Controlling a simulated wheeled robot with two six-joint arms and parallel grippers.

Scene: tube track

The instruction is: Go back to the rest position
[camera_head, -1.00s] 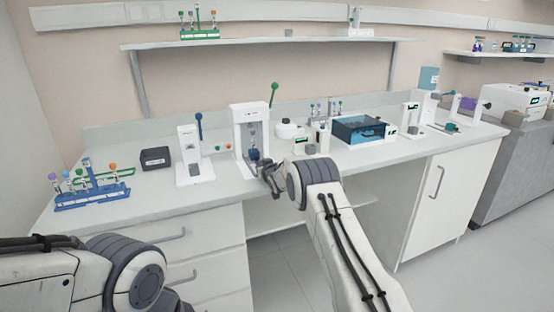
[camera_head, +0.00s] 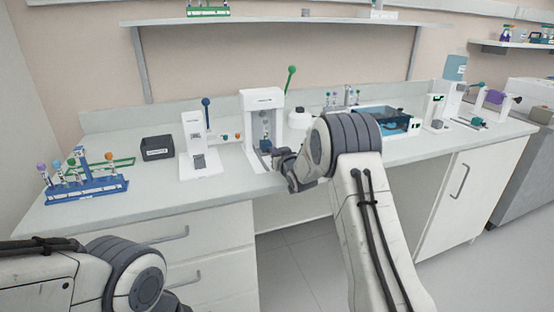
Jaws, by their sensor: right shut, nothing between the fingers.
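My right gripper (camera_head: 288,169) is shut and empty. It hangs just in front of the bench's front edge, before the white press-like device with the green lever (camera_head: 262,112). My right arm comes up from the bottom right and hides part of the bench behind it. My left arm shows at the lower left, in front of the drawers, but its gripper is not clearly in view.
A blue tube rack (camera_head: 88,188) with several capped tubes stands at the bench's left end. A dark box (camera_head: 157,148), a white device with a blue lever (camera_head: 199,150) and a blue-lidded machine (camera_head: 386,121) stand along the bench (camera_head: 150,195). The floor (camera_head: 290,265) below is clear.

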